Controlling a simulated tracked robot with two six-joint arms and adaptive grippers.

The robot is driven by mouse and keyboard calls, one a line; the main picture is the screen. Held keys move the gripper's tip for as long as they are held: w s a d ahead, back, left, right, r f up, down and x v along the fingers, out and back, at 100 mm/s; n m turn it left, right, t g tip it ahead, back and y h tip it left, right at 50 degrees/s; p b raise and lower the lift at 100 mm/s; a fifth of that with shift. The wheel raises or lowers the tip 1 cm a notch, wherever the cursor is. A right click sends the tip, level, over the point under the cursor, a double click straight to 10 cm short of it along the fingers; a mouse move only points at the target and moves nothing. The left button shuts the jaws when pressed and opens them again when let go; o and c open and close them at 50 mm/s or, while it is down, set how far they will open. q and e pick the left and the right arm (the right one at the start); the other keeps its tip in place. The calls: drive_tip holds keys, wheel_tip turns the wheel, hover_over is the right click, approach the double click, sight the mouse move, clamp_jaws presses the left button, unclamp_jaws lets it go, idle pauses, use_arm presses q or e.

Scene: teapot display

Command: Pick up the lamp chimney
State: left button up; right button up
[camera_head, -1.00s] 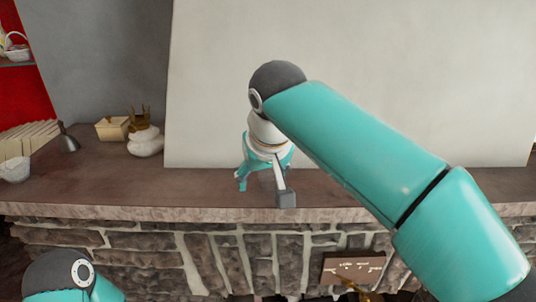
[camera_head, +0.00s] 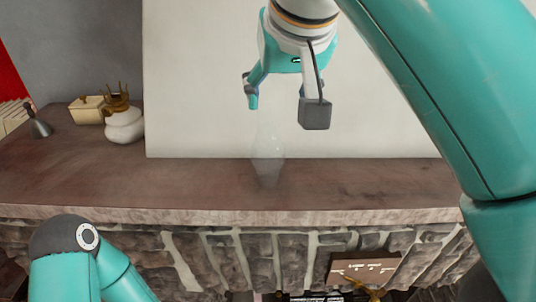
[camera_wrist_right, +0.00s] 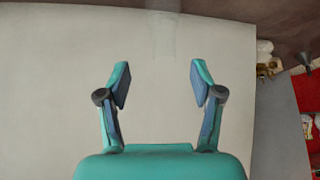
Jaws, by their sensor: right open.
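The lamp chimney (camera_head: 268,155) is a clear, nearly invisible glass that stands upright on the mantel shelf (camera_head: 210,185), in front of the big pale panel. In the right wrist view the chimney (camera_wrist_right: 163,36) is a faint upright shape beyond the fingers, near the top. My right gripper (camera_head: 272,98) is above the chimney in the head view, apart from it. Its two fingers (camera_wrist_right: 161,85) are spread with nothing between them. One finger is partly hidden in the head view. My left arm shows only at the lower left, and its gripper is out of view.
A white pot (camera_head: 124,126), a cream box (camera_head: 87,110) and a dark metal cone (camera_head: 39,124) stand on the left of the shelf. The pale panel (camera_head: 200,80) rises behind the chimney. The shelf right of the chimney is clear. A brown box (camera_head: 363,268) lies below.

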sight(272, 115)
drive_tip(key=b+x, duration=0.1)
drive_tip(key=x, duration=0.5)
drive_tip(key=shift+f, duration=0.1)
drive_tip(key=shift+w+a+f, duration=0.25)
drive_tip(key=shift+w+f, duration=0.25)
drive_tip(key=shift+w, duration=0.1)
drive_tip(key=x, duration=0.4)
drive_tip(key=shift+w+a+b, duration=0.25)
drive_tip(key=shift+w+b, duration=0.1)
drive_tip(key=shift+r, duration=0.1)
clamp_jaws()
